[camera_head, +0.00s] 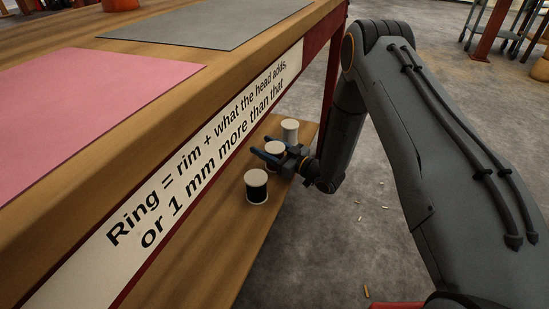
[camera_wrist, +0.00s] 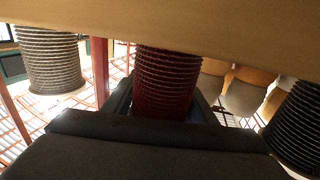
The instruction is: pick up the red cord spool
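The red cord spool (camera_wrist: 167,82) is wound with dark red cord and fills the middle of the wrist view. In the head view its pale top (camera_head: 275,147) shows between the fingers, and its cord is mostly hidden. It is on the lower wooden shelf. My gripper (camera_head: 272,153) reaches in from the right, its blue-grey fingers spread on either side of the spool. In the wrist view parts of the fingers show left and right of it. I see no clear grip, and contact is hard to make out.
A black cord spool (camera_head: 256,188) stands nearer, and a grey-white spool (camera_head: 289,131) stands just beyond; both are close to my fingers. The tabletop with a lettered front board (camera_head: 190,170) overhangs the shelf (camera_head: 232,262). The shelf in front of the black spool is clear.

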